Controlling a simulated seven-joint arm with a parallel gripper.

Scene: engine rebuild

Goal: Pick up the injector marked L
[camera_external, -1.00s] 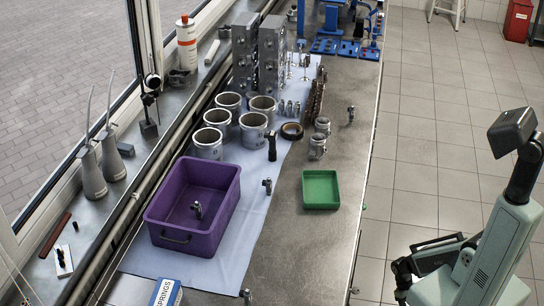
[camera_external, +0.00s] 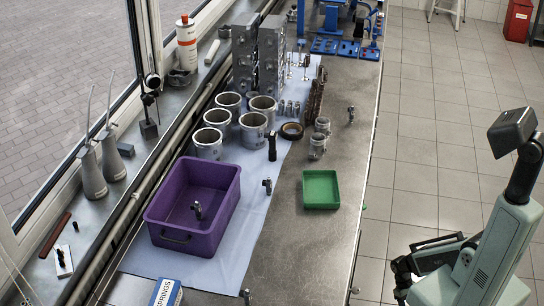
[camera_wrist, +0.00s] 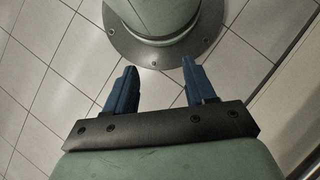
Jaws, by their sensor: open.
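Several small dark metal parts look like injectors, but no letter is legible on any. One (camera_external: 197,210) stands inside the purple bin (camera_external: 228,222). One (camera_external: 267,186) is on the blue mat between the bin and the green tray. One (camera_external: 350,115) is on the bare bench at the far right. Another (camera_external: 246,297) is cut near the bottom edge. My gripper shows in the wrist view (camera_wrist: 159,66) with its two blue fingers apart and nothing between them. It is over the tiled floor beside my base, away from the bench.
The green tray (camera_external: 320,204) is on the bench's right side. Grey cylinder liners (camera_external: 219,122), tall grey blocks (camera_external: 271,60) and a dark upright part (camera_external: 272,146) crowd the mat's far half. A springs box (camera_external: 166,293) is at the front. Bare bench lies around the tray.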

